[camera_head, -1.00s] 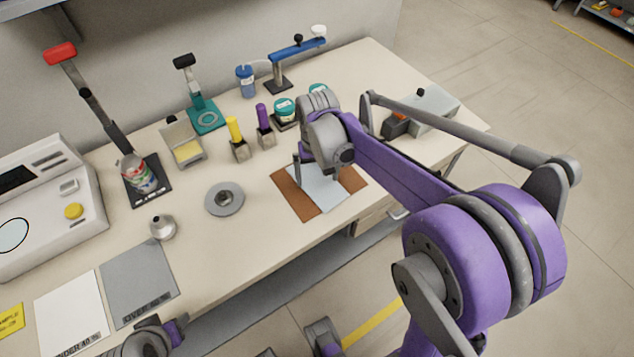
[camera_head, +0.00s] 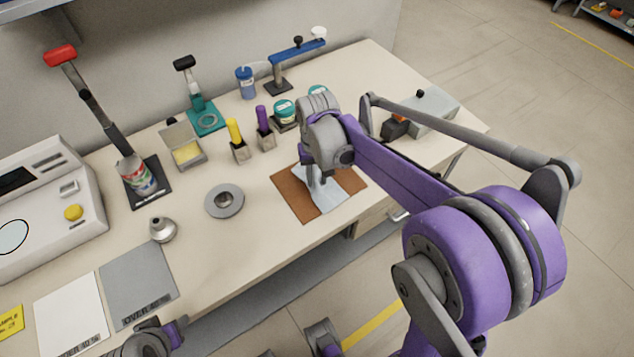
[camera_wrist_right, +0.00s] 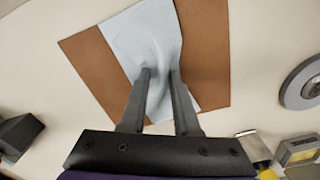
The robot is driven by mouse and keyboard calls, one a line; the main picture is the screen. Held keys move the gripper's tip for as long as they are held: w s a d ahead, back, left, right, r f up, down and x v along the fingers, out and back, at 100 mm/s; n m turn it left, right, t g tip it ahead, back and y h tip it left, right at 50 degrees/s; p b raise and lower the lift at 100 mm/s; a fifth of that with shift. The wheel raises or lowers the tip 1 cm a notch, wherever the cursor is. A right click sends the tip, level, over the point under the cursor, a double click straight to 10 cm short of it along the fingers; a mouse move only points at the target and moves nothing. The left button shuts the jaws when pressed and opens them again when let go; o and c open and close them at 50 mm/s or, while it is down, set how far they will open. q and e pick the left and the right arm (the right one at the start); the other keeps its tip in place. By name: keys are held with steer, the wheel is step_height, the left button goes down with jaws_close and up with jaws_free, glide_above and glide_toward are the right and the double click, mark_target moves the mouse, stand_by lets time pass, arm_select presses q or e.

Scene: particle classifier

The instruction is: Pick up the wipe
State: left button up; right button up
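The wipe (camera_head: 326,200) is a pale blue-white cloth lying across a brown mat (camera_head: 290,193) near the front edge of the bench. In the right wrist view the wipe (camera_wrist_right: 136,38) is bunched into a raised fold between the fingers. My right gripper (camera_head: 318,181) is down on the wipe, its fingers drawn together on that fold. The fingers also show in the right wrist view (camera_wrist_right: 160,72). Most of the wipe still lies flat on the mat. Only a grey and purple part of my left arm shows at the bottom left, without fingers.
A round grey dish (camera_head: 224,201) lies left of the mat. Yellow (camera_head: 236,132) and purple (camera_head: 263,120) handled tools stand in holders behind it. A grey box (camera_head: 436,110) sits to the right.

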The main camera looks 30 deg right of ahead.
jaws_close()
step_height(320, 180, up, 12)
steer(key=p, duration=0.8)
